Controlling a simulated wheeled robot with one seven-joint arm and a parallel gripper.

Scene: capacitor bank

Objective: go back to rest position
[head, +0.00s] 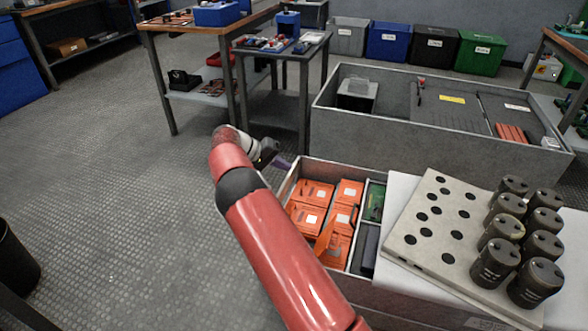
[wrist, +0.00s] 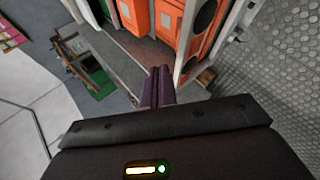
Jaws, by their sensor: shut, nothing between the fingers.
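My gripper (head: 280,162) is at the far left corner of the open grey box (head: 288,183) in the head view, beside the box's far end. In the wrist view my gripper's purple fingers (wrist: 157,86) are together and empty. Orange modules (head: 310,191) fill the left part of the box. They also show at the top of the wrist view (wrist: 165,22). My red arm reaches up from the bottom of the head view and hides part of the box's left side.
A grey panel with round holes (head: 424,230) and several dark capacitors (head: 497,262) stand at the right. A long grey bin (head: 400,139) stands behind the box. A small side table (head: 285,45) is beyond my gripper.

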